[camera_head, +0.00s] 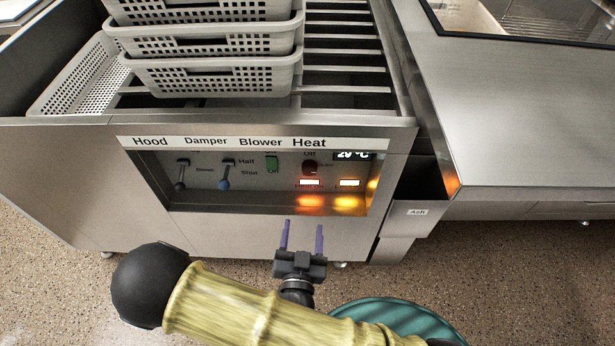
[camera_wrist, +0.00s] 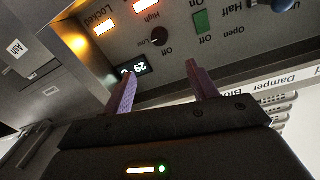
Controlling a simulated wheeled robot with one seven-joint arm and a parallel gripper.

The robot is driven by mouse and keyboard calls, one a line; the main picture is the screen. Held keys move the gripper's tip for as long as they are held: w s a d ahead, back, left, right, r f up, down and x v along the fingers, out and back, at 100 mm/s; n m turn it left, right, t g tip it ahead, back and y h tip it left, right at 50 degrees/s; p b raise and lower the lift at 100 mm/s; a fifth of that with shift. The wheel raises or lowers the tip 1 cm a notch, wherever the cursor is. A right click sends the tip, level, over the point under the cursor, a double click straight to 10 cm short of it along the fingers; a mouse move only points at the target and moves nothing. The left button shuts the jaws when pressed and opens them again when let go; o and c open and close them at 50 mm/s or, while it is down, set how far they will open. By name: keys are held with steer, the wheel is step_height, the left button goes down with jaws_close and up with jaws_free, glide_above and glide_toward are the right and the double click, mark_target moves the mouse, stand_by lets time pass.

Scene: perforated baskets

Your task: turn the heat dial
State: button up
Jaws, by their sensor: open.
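The heat dial (camera_head: 310,167) is a small dark round knob under the "Heat" label on the recessed control panel (camera_head: 240,183). "Off" is printed above it, and a lit display (camera_head: 352,155) reading about 29 °C is at its upper right. My gripper (camera_head: 304,224) is open and empty, below and in front of the panel, its two purple fingers pointing at it. In the wrist view the dial (camera_wrist: 160,37) lies beyond the gap between the fingers (camera_wrist: 158,80), apart from both. "High" and "Off" show beside it there.
Left of the dial are a green blower switch (camera_head: 271,165), a blue-tipped damper lever (camera_head: 224,178) and a dark hood lever (camera_head: 181,177). Lit indicators (camera_head: 309,182) glow below the dial. White perforated baskets (camera_head: 215,78) stand on top. The panel's recess has metal edges.

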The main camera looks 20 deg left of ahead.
mark_target(309, 172)
steer(key=w+a+b, duration=0.1)
steer(key=w, duration=0.4)
steer(key=w+a+b, duration=0.1)
steer(key=w, duration=0.5)
steer(key=w+b, duration=0.1)
steer(key=w, duration=0.4)
steer(key=shift+w+a, duration=0.15)
steer(key=shift+a, duration=0.25)
steer(key=c, duration=1)
